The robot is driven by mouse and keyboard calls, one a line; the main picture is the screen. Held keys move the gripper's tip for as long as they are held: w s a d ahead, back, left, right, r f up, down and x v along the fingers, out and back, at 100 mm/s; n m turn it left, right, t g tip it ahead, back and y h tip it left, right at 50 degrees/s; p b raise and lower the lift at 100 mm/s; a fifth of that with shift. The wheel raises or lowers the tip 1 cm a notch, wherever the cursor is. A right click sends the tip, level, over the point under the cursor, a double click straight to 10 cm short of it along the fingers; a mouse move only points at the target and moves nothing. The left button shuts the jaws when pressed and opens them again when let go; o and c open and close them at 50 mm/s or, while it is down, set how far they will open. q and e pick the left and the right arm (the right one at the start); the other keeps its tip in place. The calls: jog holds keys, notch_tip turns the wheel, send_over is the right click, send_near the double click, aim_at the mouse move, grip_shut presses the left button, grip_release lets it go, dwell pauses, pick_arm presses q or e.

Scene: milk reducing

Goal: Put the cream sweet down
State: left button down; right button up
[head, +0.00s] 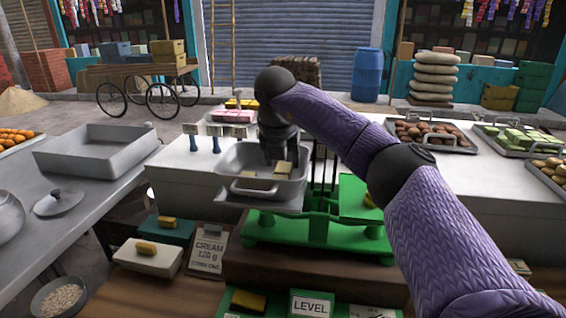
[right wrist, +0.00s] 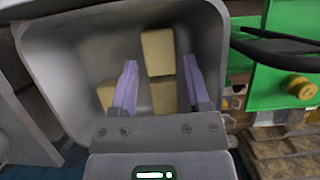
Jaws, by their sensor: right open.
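Pale cream sweets (head: 283,169) lie in a grey metal pan (head: 243,190) on the left side of a green balance scale (head: 300,232). My right gripper (head: 280,155) points down into the pan, its jaws apart. In the right wrist view, the open purple fingers (right wrist: 160,65) are inside the pan (right wrist: 55,75). One cream sweet (right wrist: 158,52) lies between and beyond the fingertips, and others lie close by, partly behind the fingers. I cannot tell whether a finger touches any sweet. My left gripper is not in view.
A card reading CREAM 120 g (head: 209,250) stands below the pan, beside yellow pieces on blocks (head: 148,258). A LEVEL sign (head: 311,304) is at the front. An empty grey tray (head: 97,150) is at left; trays of sweets (head: 432,135) are at right.

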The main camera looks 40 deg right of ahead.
jog(key=p+v, duration=0.1)
jog(key=v, duration=0.9)
jog(key=shift+a+r, duration=0.15)
jog(key=shift+r, duration=0.2)
jog(key=shift+s, duration=0.1)
dwell(1.2)
dwell(1.4)
